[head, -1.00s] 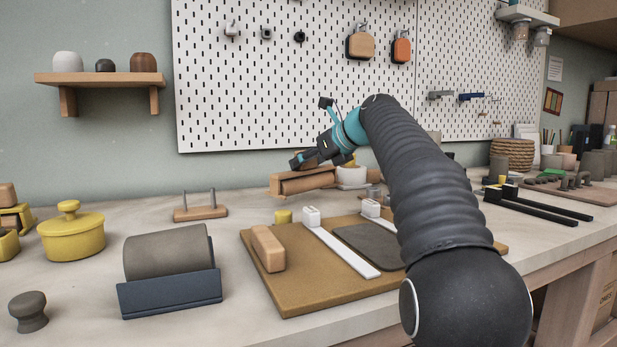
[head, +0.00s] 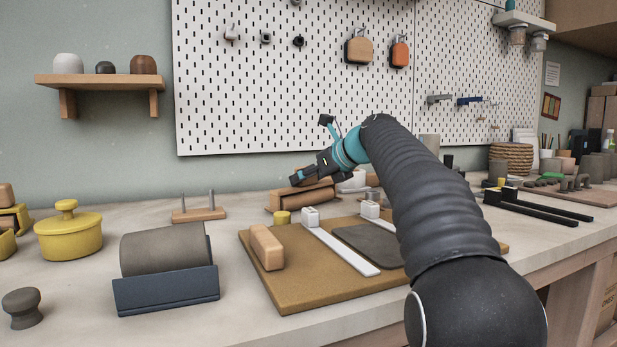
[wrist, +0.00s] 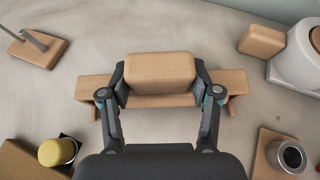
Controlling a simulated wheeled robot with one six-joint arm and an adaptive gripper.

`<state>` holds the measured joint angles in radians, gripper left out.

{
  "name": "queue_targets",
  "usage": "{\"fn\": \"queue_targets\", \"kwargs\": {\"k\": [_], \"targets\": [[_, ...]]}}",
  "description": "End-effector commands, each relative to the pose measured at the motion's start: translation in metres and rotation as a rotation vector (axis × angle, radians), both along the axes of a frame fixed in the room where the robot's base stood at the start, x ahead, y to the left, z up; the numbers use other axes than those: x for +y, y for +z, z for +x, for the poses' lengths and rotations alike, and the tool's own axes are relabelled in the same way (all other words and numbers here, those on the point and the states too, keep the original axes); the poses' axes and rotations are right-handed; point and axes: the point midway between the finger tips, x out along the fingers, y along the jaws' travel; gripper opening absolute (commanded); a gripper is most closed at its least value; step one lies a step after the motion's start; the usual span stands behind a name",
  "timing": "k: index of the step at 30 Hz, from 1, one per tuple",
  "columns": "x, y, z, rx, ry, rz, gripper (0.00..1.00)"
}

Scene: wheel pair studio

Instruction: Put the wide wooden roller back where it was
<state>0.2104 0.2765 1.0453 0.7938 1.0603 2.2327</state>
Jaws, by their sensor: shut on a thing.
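The wide wooden roller (wrist: 160,68) is pale wood with rounded edges. In the wrist view my gripper (wrist: 160,82) is shut on it, one finger at each end. A wooden stand (wrist: 93,88) lies beneath, showing to the left and right of the fingers and along the roller's near side. I cannot tell whether the roller touches the stand. In the head view my gripper (head: 308,176) is low over the stand (head: 290,201) at the back of the bench. It hides most of the roller there.
A peg stand (head: 198,214) is to the left. A yellow-topped peg (head: 282,217) and a brown board (head: 300,285) with a wooden block (head: 266,246) are in front. White pottery (wrist: 300,60) and a wooden block (wrist: 262,41) are close on the right in the wrist view.

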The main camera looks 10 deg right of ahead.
Motion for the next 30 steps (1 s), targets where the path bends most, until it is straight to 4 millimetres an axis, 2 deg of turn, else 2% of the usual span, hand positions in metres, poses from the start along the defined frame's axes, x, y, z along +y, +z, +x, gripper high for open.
{"fn": "queue_targets", "kwargs": {"k": [1, 2, 4, 20, 26, 30], "targets": [[0.001, -0.012, 0.002, 0.020, 0.007, -0.007, 0.14], [0.001, -0.013, 0.002, 0.023, 0.008, -0.007, 0.69], [0.001, -0.015, 0.002, 0.025, 0.009, -0.007, 0.87], [-0.003, -0.015, 0.003, 0.027, 0.002, -0.006, 0.87], [-0.002, 0.003, 0.002, 0.020, 0.002, -0.006, 0.87], [-0.016, 0.018, -0.020, 0.017, 0.001, -0.005, 0.87]]}}
